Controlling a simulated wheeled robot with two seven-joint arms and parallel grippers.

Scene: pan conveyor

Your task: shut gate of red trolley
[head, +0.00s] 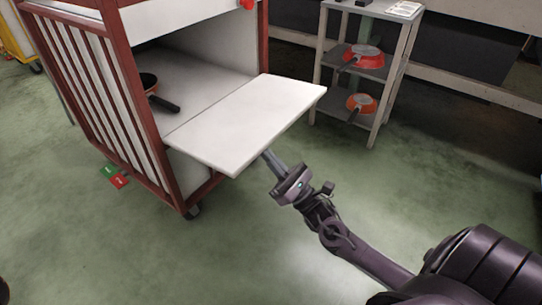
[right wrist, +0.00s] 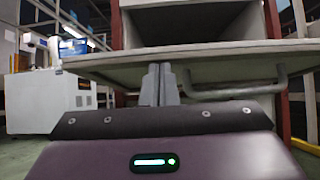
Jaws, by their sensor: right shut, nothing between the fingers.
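The red trolley (head: 177,178) stands at the left in the head view, with dark red bars and pale panels. Its white gate (head: 250,122) is folded down and juts out level from the open compartment. A dark pan with a black handle (head: 163,103) lies inside the trolley. My right gripper (head: 270,157) is shut and empty, its fingertips at or just under the gate's outer edge; contact cannot be told. In the right wrist view, the shut fingers (right wrist: 160,83) show below the gate's underside (right wrist: 220,66), left of a grey bar handle (right wrist: 240,90). My left gripper is out of view.
A grey shelf rack (head: 378,118) with red pans (head: 364,56) stands behind, right of the gate. A green and red marker (head: 114,176) lies on the floor by the trolley. A yellow trolley (head: 12,38) shows at far left. The floor in front is clear.

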